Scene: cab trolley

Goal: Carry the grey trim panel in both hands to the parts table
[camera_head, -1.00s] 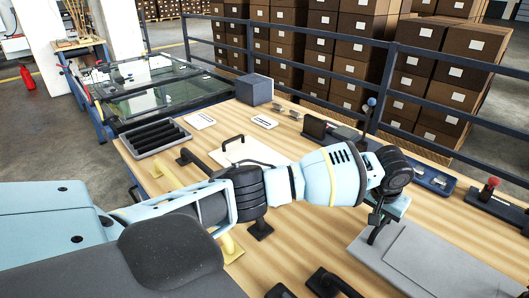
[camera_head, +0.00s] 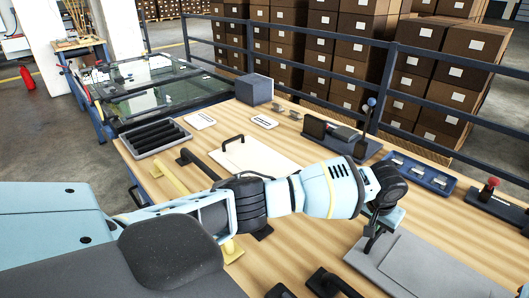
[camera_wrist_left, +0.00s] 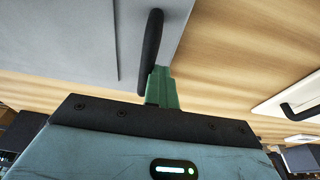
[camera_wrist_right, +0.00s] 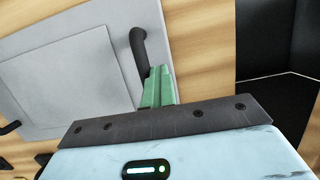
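The grey trim panel (camera_head: 425,268) is a flat plate at the lower right of the head view, over the wooden bench top. I cannot tell whether it touches the bench. My left gripper (camera_head: 376,232) is at its far left edge. In the left wrist view the green fingers (camera_wrist_left: 162,88) are close together at the lower end of a black handle (camera_wrist_left: 150,50) on the panel. In the right wrist view my right gripper's green fingers (camera_wrist_right: 158,88) are together on another black handle (camera_wrist_right: 139,50) of the panel. The right gripper is outside the head view.
A glass-topped table (camera_head: 160,88) stands at the left.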

